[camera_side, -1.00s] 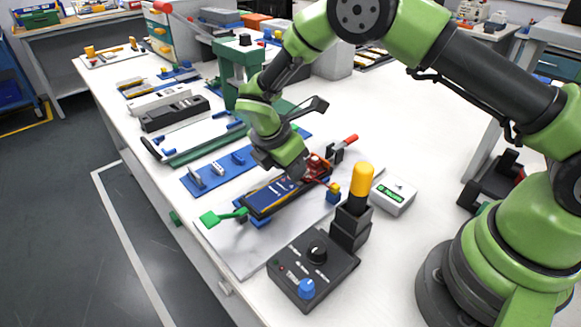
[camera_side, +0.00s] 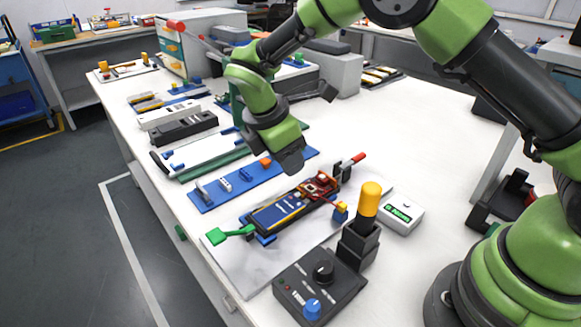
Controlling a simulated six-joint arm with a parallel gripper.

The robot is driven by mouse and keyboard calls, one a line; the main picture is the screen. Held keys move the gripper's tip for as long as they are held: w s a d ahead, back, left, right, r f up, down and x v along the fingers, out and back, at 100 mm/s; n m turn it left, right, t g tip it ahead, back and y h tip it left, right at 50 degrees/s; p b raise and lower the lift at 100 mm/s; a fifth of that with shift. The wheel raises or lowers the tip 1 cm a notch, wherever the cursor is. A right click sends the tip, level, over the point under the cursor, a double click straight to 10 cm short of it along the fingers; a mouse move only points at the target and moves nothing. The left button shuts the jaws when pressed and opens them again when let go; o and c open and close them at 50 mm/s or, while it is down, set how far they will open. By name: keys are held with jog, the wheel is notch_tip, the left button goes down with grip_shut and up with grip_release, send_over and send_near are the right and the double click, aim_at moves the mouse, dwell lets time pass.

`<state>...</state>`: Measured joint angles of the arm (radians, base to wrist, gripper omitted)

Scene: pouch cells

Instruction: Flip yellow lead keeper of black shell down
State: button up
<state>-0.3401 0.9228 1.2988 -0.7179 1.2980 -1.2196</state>
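A long black shell (camera_side: 262,222) lies in a blue holder on the white board, with a blue-labelled face and yellow along its edges. A red circuit board (camera_side: 318,186) sits at its far right end. A small yellow piece (camera_side: 342,206) stands by a blue block beside the shell's right end, with a red lead running to it; I cannot tell whether it is the keeper or how it is turned. My gripper (camera_side: 291,167) hangs above and behind the shell, apart from it. Its fingers are dark and merged, so its opening is unclear.
A green clamp handle (camera_side: 230,234) and a red-handled clamp (camera_side: 350,163) flank the shell. A yellow-topped post (camera_side: 369,205), a control box (camera_side: 320,285) and a white meter (camera_side: 401,215) stand in front. A blue rail (camera_side: 235,188) with an orange piece (camera_side: 265,162) lies behind.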

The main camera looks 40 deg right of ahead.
jog(key=d+m+y, duration=0.4)
jog(key=m, duration=1.3)
jog(key=d+m+y, duration=0.3)
jog(key=m+y, duration=0.2)
jog(key=m, duration=1.2)
jog(key=shift+h, duration=0.3)
jog(key=x, duration=0.9)
jog(key=shift+w+d+f, duration=0.15)
jog(key=shift+w+f, duration=0.15)
jog(key=shift+c, duration=0.2)
grip_shut()
